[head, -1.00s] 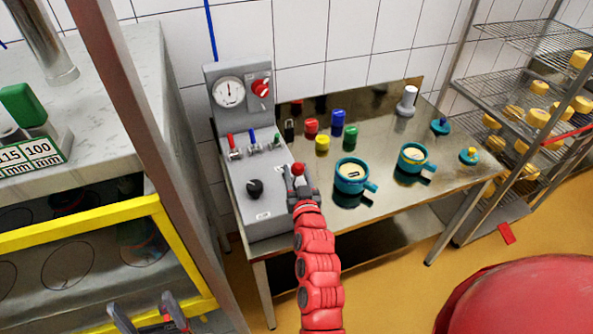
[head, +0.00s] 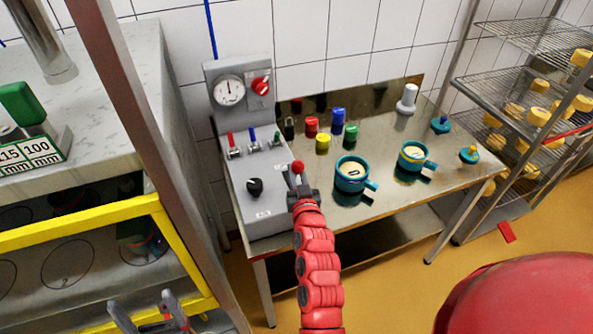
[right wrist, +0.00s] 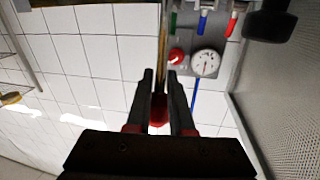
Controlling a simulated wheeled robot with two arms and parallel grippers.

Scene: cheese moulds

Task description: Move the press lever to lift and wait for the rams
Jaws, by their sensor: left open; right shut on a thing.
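The press lever, with its red ball knob (head: 298,166), stands at the right edge of the grey control console (head: 268,212). My right gripper (head: 296,180) is shut on the lever. In the right wrist view the lever's rod (right wrist: 163,40) runs between the fingers of my right gripper (right wrist: 160,82), with a red ball (right wrist: 158,110) close to the palm. My left gripper (head: 150,312) is open and empty at the bottom left, before the yellow frame (head: 80,222). I cannot make out the rams.
The console carries a round gauge (head: 229,91), a red knob (head: 261,86), a black knob (head: 255,186) and small coloured valve levers. Teal moulds (head: 352,178) and coloured pieces stand on the steel table (head: 400,205) to its right. A wire rack (head: 515,85) with cheeses stands at far right.

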